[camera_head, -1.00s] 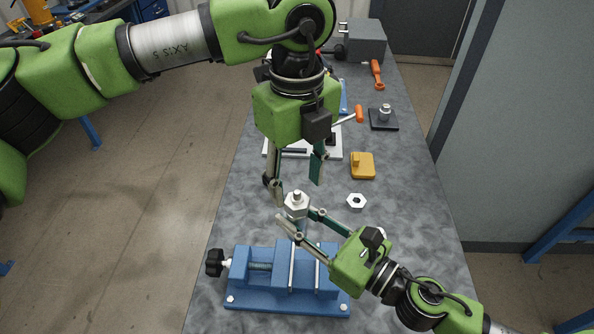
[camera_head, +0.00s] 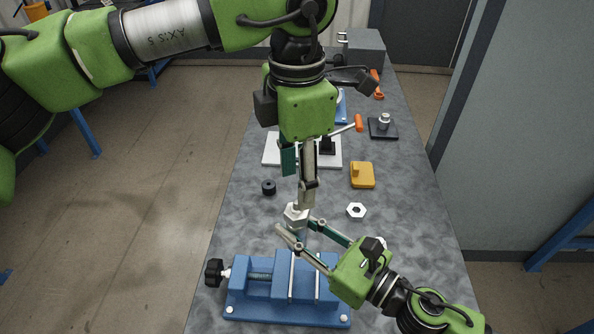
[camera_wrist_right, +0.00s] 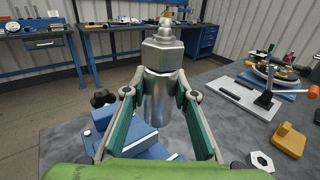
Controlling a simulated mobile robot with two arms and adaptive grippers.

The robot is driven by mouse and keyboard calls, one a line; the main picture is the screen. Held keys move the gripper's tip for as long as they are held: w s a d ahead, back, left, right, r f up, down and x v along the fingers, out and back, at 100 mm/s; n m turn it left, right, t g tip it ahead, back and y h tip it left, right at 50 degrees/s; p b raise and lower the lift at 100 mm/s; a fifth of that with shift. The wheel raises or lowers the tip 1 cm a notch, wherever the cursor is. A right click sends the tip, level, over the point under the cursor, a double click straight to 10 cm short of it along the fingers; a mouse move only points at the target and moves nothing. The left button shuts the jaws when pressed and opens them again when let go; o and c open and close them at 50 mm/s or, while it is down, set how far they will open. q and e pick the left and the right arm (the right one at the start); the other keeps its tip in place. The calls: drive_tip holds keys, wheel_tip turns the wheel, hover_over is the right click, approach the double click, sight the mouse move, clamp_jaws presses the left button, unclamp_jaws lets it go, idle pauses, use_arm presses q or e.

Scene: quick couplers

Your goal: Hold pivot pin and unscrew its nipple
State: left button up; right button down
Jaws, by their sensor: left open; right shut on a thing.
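The pivot pin is a silver cylinder (camera_wrist_right: 160,100) with a hex head (camera_wrist_right: 161,54); its nipple (camera_wrist_right: 165,26) stands on top. It is upright. My right gripper (camera_wrist_right: 161,88) is shut on the cylinder below the head. In the head view my right gripper (camera_head: 296,229) holds the pin's hex head (camera_head: 295,215) above the bench. My left gripper (camera_head: 306,196) is open and points down, its fingertips close above the head. It hides most of the nipple there, and I cannot tell whether it touches. The right wrist view does not show it.
A blue vise (camera_head: 283,288) stands below the pin. A loose hex nut (camera_head: 356,211), a yellow block (camera_head: 362,175) and a small black cylinder (camera_head: 268,188) lie nearby. A white plate with an orange-handled lever (camera_head: 358,123) is behind. The right-hand bench edge is clear.

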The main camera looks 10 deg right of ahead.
sight(297, 209)
use_arm(q)
drive_tip(key=m, duration=0.5)
drive_tip(key=shift+r, duration=0.25)
drive_tip(key=shift+f, duration=3.95)
drive_tip(key=c, duration=1.1)
drive_tip(key=shift+r, duration=0.15)
drive_tip(key=shift+r, duration=1)
drive_tip(key=shift+c, duration=0.3)
